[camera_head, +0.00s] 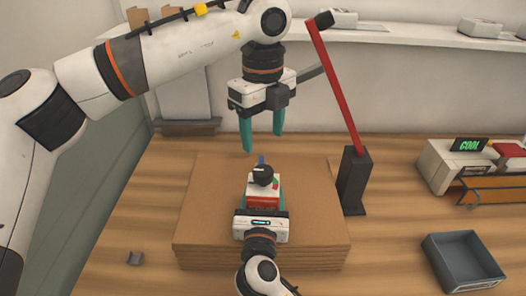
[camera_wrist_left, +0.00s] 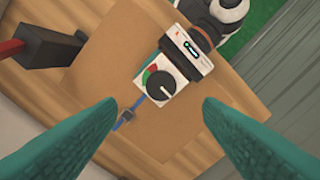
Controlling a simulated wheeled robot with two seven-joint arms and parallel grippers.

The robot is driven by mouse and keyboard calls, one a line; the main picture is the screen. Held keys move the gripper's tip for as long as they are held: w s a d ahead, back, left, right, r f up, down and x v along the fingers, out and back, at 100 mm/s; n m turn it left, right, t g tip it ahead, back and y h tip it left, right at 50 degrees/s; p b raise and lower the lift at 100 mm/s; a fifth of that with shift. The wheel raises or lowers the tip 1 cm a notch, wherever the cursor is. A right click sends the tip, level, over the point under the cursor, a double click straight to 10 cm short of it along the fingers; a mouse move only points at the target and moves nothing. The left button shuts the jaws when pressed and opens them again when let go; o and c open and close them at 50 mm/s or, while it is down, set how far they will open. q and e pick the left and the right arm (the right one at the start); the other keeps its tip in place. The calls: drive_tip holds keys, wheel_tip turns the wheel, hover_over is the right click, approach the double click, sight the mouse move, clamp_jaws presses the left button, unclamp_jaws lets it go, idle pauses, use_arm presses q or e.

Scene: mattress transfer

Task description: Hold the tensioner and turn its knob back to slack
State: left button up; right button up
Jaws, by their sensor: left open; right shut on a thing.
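The tensioner (camera_head: 263,202) is a red and white box with a black knob (camera_head: 263,174) on its top face. My right gripper (camera_head: 265,190) is shut around its sides, over the brown slab. In the left wrist view, the tensioner's white face (camera_wrist_left: 143,84) has a green and red dial mark, and the black knob (camera_wrist_left: 160,86) has a white pointer line. A blue strap (camera_wrist_left: 136,104) with a dark clip comes from its end. My left gripper (camera_head: 262,143) is open and empty, fingers pointing down, above and behind the knob, apart from it.
The brown slab (camera_head: 205,215) lies on the wooden table. A dark post (camera_head: 354,182) with a leaning red bar (camera_head: 335,85) stands right of it. A grey tray (camera_head: 464,264) and a box with a COOL sign (camera_head: 469,144) are farther right.

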use_arm(q)
drive_tip(key=shift+r, duration=1.6)
use_arm(e)
drive_tip(key=shift+r, duration=0.15)
drive_tip(key=o, duration=1.6)
drive_tip(key=shift+o, duration=0.2)
